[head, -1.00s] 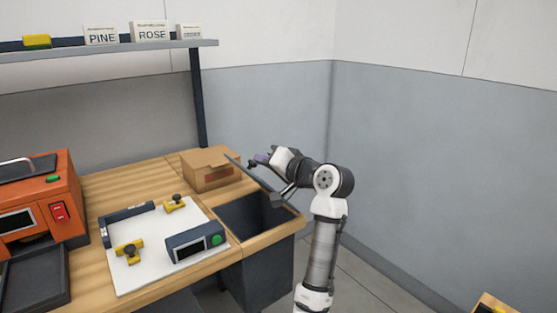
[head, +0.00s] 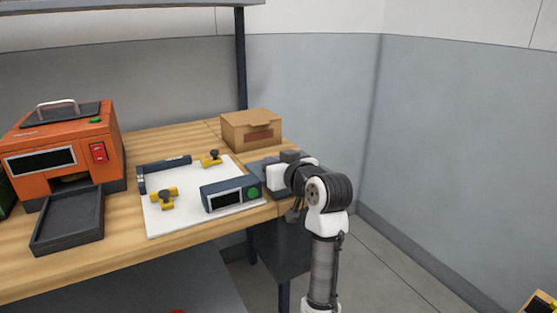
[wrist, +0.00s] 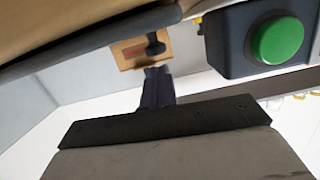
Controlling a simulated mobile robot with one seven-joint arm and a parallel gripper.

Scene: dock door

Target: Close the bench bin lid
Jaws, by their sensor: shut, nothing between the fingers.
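The bench bin (head: 283,250) hangs at the right end of the wooden bench, its dark front showing below the bench top. My gripper (head: 262,168) is low over the bin's place, just right of the control box. My wrist and forearm cover most of the bin's top. The dark opening does not show. The lid is mostly hidden behind my gripper, so I cannot tell whether it lies fully flat. In the wrist view the purple fingers (wrist: 157,88) are together with nothing held between them.
A control box with a green button (head: 222,195) stands close left of my gripper on a white board (head: 175,220) with yellow clamps. A cardboard box (head: 250,131) is behind. An orange machine (head: 65,150) stands at left.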

